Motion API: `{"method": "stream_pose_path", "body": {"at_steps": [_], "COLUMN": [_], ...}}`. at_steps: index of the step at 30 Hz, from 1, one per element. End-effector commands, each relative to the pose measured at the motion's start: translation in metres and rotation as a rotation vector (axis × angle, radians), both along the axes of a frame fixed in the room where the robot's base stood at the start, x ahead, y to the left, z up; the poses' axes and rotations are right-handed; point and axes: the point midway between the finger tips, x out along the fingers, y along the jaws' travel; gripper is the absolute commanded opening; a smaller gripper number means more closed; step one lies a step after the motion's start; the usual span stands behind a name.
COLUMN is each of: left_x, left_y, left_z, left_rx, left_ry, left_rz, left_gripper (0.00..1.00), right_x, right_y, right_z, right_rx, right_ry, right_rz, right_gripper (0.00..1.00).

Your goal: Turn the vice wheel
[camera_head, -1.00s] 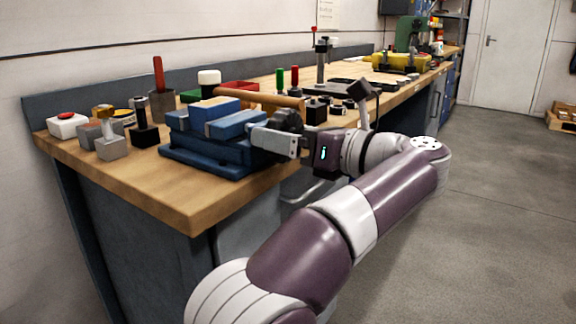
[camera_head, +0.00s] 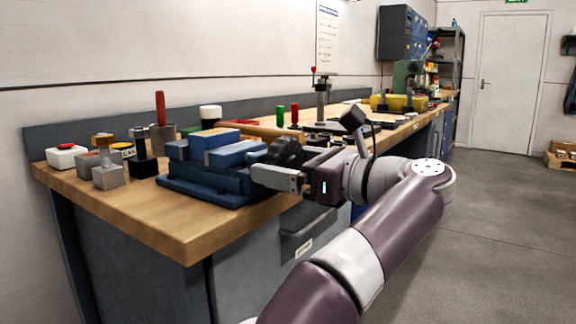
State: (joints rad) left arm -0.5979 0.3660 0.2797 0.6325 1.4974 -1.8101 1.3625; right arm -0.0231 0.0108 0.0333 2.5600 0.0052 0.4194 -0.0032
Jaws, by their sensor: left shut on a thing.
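A blue vice (camera_head: 212,170) sits near the front edge of the wooden workbench (camera_head: 150,210). Its dark vice wheel (camera_head: 286,150) is on its right side, partly hidden by my gripper. My left gripper (camera_head: 280,168) is at the wheel, its pale finger pointing left along the wheel's near side. It is shut on the vice wheel; the far finger is mostly hidden. My right gripper is not in view.
Left of the vice stand small metal blocks (camera_head: 108,177) and a white box with a red button (camera_head: 66,156). Behind are a red-handled tool (camera_head: 160,108) and a wooden rod (camera_head: 250,131). Open floor (camera_head: 480,220) lies to the right.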

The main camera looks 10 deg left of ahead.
Motion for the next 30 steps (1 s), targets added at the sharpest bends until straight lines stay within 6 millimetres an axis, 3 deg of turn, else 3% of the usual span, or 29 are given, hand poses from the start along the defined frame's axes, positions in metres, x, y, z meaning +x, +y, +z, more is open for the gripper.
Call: {"method": "stream_pose_path", "body": {"at_steps": [2, 3, 4, 14, 23, 26, 30], "left_x": [0.000, 0.000, 0.000, -0.003, -0.026, -0.035, -0.036], "left_y": [0.001, 0.001, 0.001, -0.008, -0.073, -0.101, -0.112], "left_z": [0.001, 0.001, 0.001, 0.002, 0.006, -0.002, 0.000], "left_rx": [0.000, 0.000, 0.000, 0.001, 0.001, -0.002, 0.000], "left_ry": [-0.001, -0.001, -0.001, 0.002, 0.002, -0.003, -0.004], "left_rz": [0.000, 0.000, 0.000, -0.001, -0.005, -0.003, -0.004], "left_gripper": [0.60, 0.97, 1.00, 1.00, 1.00, 1.00, 1.00], "right_x": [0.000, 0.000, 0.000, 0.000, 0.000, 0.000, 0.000], "right_y": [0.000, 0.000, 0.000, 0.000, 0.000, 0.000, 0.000], "right_z": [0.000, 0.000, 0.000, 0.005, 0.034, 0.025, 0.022], "right_rx": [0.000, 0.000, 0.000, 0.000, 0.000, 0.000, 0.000], "right_ry": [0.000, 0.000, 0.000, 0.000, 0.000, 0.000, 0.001], "right_rz": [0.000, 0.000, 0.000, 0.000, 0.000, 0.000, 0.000], "right_gripper": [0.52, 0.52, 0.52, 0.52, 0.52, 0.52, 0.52]}}
